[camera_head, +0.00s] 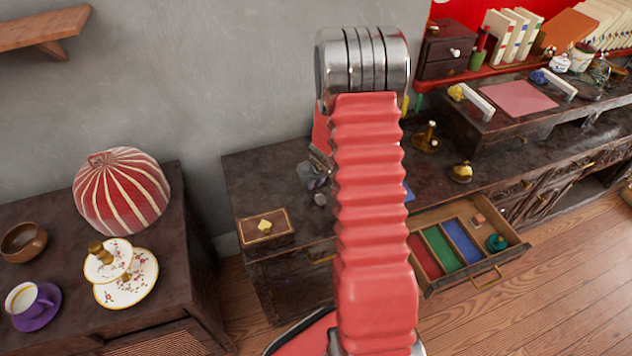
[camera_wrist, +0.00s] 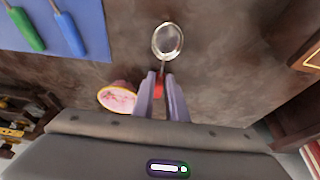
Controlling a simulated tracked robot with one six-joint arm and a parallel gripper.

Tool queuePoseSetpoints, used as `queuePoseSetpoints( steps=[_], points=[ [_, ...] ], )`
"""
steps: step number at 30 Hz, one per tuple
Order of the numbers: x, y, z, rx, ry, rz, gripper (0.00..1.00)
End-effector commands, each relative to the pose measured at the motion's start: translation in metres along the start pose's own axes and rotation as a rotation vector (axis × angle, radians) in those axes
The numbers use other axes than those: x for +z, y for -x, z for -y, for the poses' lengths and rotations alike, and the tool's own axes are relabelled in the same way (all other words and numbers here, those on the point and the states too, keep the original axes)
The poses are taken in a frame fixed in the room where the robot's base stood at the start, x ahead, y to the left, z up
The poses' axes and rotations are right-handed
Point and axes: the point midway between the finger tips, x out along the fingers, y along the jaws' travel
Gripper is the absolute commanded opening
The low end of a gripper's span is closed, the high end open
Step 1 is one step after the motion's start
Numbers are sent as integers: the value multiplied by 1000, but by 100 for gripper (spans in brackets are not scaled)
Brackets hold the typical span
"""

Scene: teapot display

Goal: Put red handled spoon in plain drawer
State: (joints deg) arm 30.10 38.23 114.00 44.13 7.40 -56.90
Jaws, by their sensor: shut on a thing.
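In the wrist view, my gripper (camera_wrist: 161,80) is shut on the red handle (camera_wrist: 158,88) of a spoon. The spoon's round silvery bowl (camera_wrist: 168,40) points away, beyond the fingertips, over a dark surface. Whether it touches that surface I cannot tell. In the head view my red arm hides the spoon and most of the gripper. An open wooden drawer (camera_head: 452,286) is at lower right. It has red, green and blue lined compartments and a bare wood part at right, holding a small brown block (camera_head: 478,219) and a teal item (camera_head: 497,242).
In the wrist view, a blue mat (camera_wrist: 93,20) holds green and blue handled tools at upper left; a pink and white dish (camera_wrist: 117,97) is beside my fingers. In the head view, a small wooden box (camera_head: 264,229) is left of my arm, and brass items (camera_head: 426,138) are right.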

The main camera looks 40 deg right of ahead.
Motion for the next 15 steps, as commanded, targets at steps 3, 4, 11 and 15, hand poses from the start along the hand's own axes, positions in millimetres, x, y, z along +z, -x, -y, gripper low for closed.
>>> queuePoseSetpoints(
  steps=[3, 4, 11, 15],
  points=[
    [0, 0, 0, 0, 0, 0, 0],
    [0, 0, 0, 0, 0, 0, 0],
    [1, -2, 0, 0, 1, 0, 24],
    [1, -2, 0, -1, 1, 0, 31]
  ],
)
